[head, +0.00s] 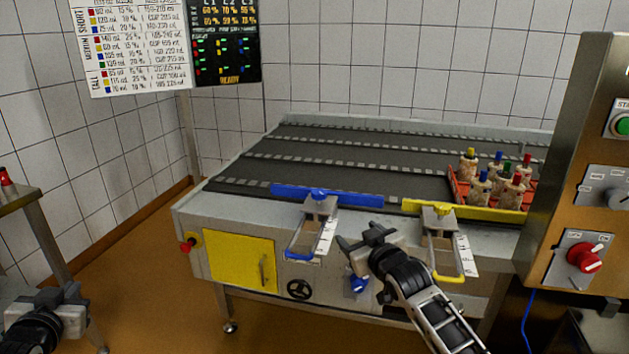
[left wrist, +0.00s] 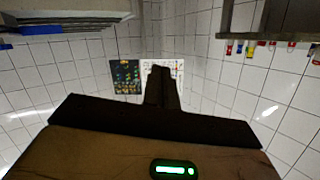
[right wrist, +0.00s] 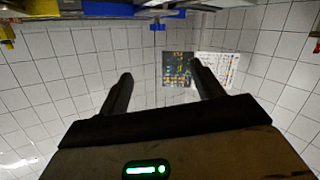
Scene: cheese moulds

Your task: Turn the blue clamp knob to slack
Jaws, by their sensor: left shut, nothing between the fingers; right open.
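A blue knob (head: 319,194) sits on top of the metal clamp bracket (head: 318,210) that holds the blue guide rail (head: 350,197) at the conveyor's front edge. A second blue knob or handle (head: 357,285) is on the front face below the edge, partly behind my right arm; a blue part also shows at the top of the right wrist view (right wrist: 157,27). My right gripper (head: 357,237) is open and empty, right of the blue clamp bracket and in front of the conveyor edge. My left gripper (head: 72,294) is shut and empty, low at the far left, away from the conveyor.
A yellow guide rail (head: 475,211) with its own clamp bracket is right of my right gripper. A red crate (head: 455,186) of moulds with coloured tops stands on the belts. A control panel (head: 590,190) stands at the right; a table edge (head: 20,200) is at the left.

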